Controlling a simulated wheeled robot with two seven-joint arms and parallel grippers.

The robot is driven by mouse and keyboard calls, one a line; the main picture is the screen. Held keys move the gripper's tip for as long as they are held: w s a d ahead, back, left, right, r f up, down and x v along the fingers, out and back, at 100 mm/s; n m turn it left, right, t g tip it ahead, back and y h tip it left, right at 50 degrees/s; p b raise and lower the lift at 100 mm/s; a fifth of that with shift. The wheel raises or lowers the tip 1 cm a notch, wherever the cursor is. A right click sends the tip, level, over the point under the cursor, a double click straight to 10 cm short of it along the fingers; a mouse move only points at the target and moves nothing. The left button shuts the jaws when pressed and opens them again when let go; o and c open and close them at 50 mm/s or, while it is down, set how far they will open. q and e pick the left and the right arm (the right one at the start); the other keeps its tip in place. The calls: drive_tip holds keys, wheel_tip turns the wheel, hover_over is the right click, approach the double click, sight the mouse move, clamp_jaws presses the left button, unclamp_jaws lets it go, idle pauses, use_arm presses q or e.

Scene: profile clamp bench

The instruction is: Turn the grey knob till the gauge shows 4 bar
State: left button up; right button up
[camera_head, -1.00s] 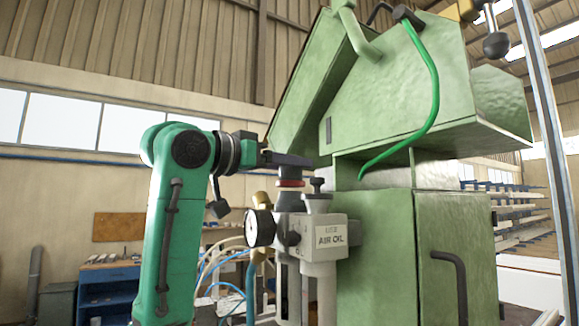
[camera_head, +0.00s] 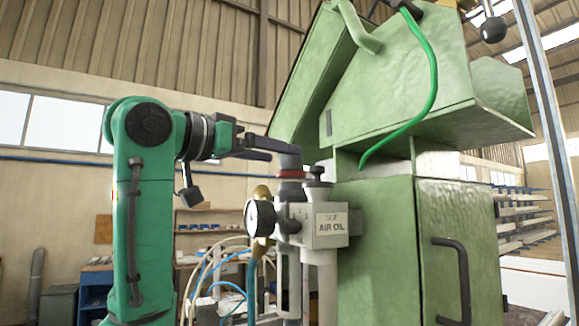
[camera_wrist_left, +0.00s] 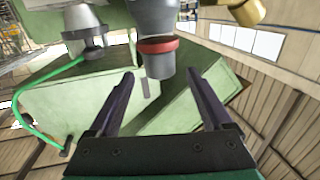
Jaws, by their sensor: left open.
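The grey knob (camera_head: 291,163) with a red ring at its base stands on top of the air regulator (camera_head: 296,212). In the left wrist view the knob (camera_wrist_left: 158,64) appears between the fingertips, with a gap on each side. My left gripper (camera_head: 284,153) is open at the height of the knob's top, coming from the left. One dark finger partly covers the knob's top in the head view. The pressure gauge (camera_head: 253,217) is on the regulator's left side, seen at a steep angle, and its reading cannot be made out. My right gripper is out of view.
An oiler unit labelled AIR OIL (camera_head: 331,227) with a small dark cap sits right beside the regulator. The green machine housing (camera_head: 375,250) stands close behind and to the right. A brass fitting (camera_head: 261,192) and hoses are on the left.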

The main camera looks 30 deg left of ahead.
use_arm(q)
drive_tip(key=b+v, duration=0.2)
drive_tip(key=v, duration=0.8)
drive_tip(key=shift+w+d, duration=0.1)
drive_tip(key=shift+w, duration=0.1)
drive_tip(key=shift+s, duration=0.1)
